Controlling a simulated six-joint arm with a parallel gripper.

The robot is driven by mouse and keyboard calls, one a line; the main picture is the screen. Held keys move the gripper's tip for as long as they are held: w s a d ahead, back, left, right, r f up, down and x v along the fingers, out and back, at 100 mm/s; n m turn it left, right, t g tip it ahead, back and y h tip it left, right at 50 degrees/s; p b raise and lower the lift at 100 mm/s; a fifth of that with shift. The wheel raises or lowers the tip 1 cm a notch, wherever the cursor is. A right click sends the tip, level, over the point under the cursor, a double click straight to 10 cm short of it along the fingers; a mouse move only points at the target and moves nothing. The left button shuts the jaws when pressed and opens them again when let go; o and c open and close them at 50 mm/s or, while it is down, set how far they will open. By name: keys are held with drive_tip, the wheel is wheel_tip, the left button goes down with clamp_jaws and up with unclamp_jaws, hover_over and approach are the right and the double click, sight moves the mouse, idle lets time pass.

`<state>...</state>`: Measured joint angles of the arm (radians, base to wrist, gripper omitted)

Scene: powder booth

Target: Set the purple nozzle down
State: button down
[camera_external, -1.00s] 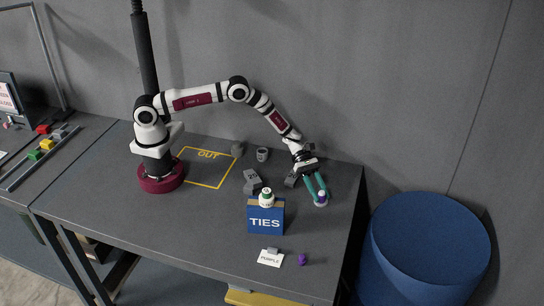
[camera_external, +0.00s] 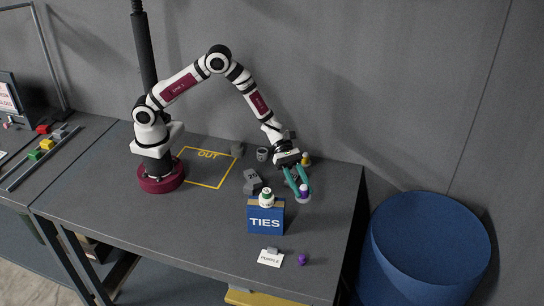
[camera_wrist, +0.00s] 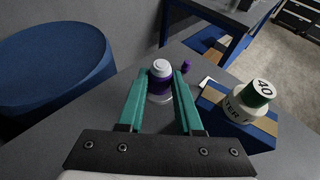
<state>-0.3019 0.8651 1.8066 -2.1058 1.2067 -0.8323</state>
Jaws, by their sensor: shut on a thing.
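The purple nozzle (camera_external: 304,189) has a white top, a purple body and a pale, clear-looking foot. In the wrist view the nozzle (camera_wrist: 161,78) stands about upright between the two teal fingers of my gripper (camera_wrist: 161,84). I cannot tell surely whether its foot touches the table. A white PURPLE card (camera_external: 270,258) lies near the table's front edge, with a small purple piece (camera_external: 302,259) to its right; that piece also shows in the wrist view (camera_wrist: 187,64).
A yellow-topped item (camera_external: 306,160) stands behind my gripper. Grey pieces (camera_external: 252,181) and a cup (camera_external: 262,154) lie to the left. A blue drum (camera_external: 430,240) stands off the right edge.

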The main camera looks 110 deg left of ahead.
sight(307, 194)
drive_tip(key=shift+n+y, duration=0.3)
drive_tip(key=shift+y, duration=0.1)
drive_tip(key=x, duration=0.5)
drive_tip(key=shift+w+d+r, duration=0.2)
drive_tip(key=shift+w+d, duration=0.05)
drive_tip(key=shift+w, duration=0.15)
wheel_tip(307, 194, down, 9)
drive_tip(key=shift+r, duration=0.1)
drive_tip(key=c, duration=0.6)
unclamp_jaws()
drive_tip(key=v, duration=1.2)
